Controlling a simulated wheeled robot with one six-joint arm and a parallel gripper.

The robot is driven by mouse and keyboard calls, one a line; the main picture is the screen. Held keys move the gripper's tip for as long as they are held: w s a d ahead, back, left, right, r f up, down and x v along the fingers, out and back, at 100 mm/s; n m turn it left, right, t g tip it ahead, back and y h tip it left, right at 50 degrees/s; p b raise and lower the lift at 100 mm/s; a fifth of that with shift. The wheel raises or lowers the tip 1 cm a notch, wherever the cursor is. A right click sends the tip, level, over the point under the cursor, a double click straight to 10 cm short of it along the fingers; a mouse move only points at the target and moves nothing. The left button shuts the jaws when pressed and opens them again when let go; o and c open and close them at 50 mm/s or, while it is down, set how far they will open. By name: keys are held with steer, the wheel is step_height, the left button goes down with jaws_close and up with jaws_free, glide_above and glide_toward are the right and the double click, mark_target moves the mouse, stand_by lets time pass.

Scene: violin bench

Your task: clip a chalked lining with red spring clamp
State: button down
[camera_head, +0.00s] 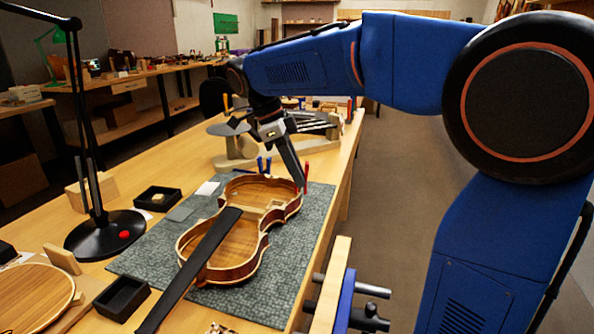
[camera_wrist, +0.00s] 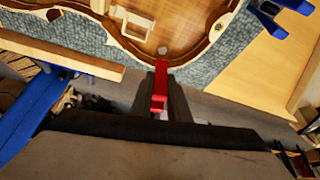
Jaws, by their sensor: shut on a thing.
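The open violin body (camera_head: 225,250) lies on a grey-green mat, its neck toward the front. Its rib edge with pale lining (camera_wrist: 190,68) also shows in the wrist view. My gripper (camera_head: 300,181) is over the body's far right rim, shut on the red spring clamp (camera_head: 306,172). In the wrist view the red clamp (camera_wrist: 159,92) stands between the fingers, its front end at the rib edge. I cannot tell whether it grips the lining. A pale round spot (camera_wrist: 163,50), perhaps chalk, shows just inside the rim by the clamp's tip.
Blue clamps (camera_head: 264,164) stand at the body's far end; one blue clamp (camera_wrist: 283,15) shows in the wrist view. A black lamp (camera_head: 105,235), small black boxes (camera_head: 122,298) and a bench vise (camera_head: 345,300) surround the mat (camera_head: 285,240). The floor lies beyond the bench's right edge.

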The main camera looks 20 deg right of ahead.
steer(key=shift+f, duration=0.8)
steer(key=c, duration=1.6)
jaws_free()
steer(key=v, duration=1.7)
steer(key=shift+r, duration=0.2)
